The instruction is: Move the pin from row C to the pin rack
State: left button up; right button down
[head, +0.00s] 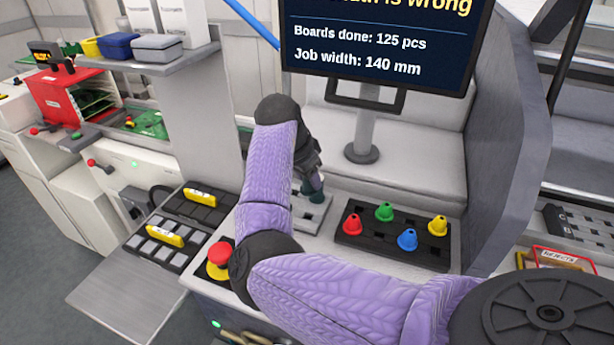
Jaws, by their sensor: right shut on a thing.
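My right arm crosses the middle of the head view, and its gripper (314,186) points down above a light grey plate with dark square holes (322,213). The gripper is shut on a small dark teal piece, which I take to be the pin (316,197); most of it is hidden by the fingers. I cannot tell whether the pin touches the plate. No row letters can be read, so I cannot tell which part is row C. My left gripper is not in view.
Right of the gripper, a black holder (385,245) carries several coloured cones. A red stop button (219,256) stands left of my forearm. Dark trays with yellow tags (165,234) lie farther left. A monitor (385,45) rises behind on a grey post (365,130).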

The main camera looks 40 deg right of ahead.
aim_at(304, 192)
jog(key=shift+f+b, duration=0.8)
jog(key=shift+f, duration=0.15)
notch_tip(304, 192, down, 3)
jog(key=b, duration=0.3)
jog(key=shift+f, duration=0.8)
jog(key=shift+r, duration=0.1)
jog(key=shift+a+r+p, duration=0.1)
jog(key=shift+r+p, duration=0.6)
jog(key=shift+p, duration=0.2)
